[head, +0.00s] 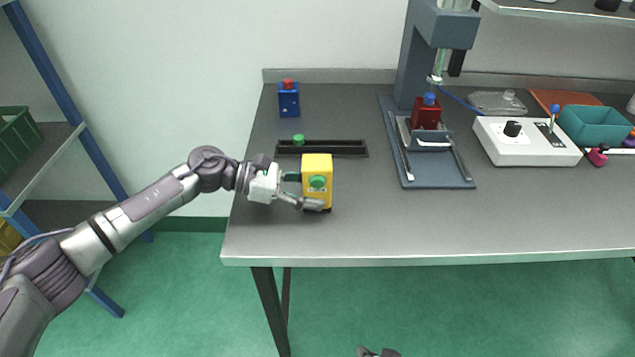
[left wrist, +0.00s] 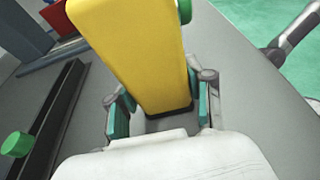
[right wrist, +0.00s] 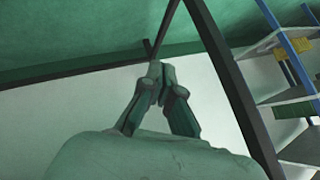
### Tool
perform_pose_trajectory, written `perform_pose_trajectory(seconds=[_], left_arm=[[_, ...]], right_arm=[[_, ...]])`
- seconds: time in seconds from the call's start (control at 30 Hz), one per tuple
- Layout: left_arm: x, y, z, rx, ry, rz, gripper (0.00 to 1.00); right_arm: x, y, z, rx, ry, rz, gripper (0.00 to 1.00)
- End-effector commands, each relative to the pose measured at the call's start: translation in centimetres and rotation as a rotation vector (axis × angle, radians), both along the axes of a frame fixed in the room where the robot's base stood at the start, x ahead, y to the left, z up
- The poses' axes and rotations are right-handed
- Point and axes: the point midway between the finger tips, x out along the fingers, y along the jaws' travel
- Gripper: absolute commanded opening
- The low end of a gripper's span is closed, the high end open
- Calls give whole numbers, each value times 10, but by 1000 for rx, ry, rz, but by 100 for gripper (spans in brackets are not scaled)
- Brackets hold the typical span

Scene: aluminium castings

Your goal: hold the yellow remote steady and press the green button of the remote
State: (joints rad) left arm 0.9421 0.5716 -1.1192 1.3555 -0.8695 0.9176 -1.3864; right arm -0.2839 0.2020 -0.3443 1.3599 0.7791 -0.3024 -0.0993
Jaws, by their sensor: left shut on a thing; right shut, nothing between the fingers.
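The yellow remote (head: 318,167) stands upright on the grey table near its left end. Its round green button (head: 317,182) faces the front. My left gripper (head: 308,190) is shut on the yellow remote from the left side. In the left wrist view the yellow remote (left wrist: 135,50) fills the space between the fingers (left wrist: 158,108), and the green button (left wrist: 185,10) shows at its edge. My right gripper (head: 378,352) is low at the bottom edge of the head view, in front of the table and well away from the remote. In the right wrist view its fingertips (right wrist: 155,70) are together, with nothing between them.
A black rack (head: 345,149) with a green knob (head: 298,139) lies just behind the remote. A blue box with a red button (head: 288,100) stands farther back. A press (head: 428,178) and white control box (head: 530,145) are to the right. The front table edge is clear.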

Motion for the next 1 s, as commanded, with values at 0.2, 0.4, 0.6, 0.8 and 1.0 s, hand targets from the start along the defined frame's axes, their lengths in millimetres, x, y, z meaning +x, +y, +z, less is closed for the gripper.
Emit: perform_pose_trajectory(seconds=[0.2,0.4,0.6,0.8,1.0], left_arm=[[0,0,-1,1,0,1,32],[0,0,-1,1,0,1,32],[0,0,-1,1,0,1,32],[0,0,-1,1,0,0,32],[0,0,-1,1,0,0,32]], right_arm=[[38,46,95,232,-115,7,0],[49,84,186,452,-194,45,0],[42,115,281,674,-253,109,0],[27,130,371,843,-344,163,0],[33,118,428,851,-519,121,0]])
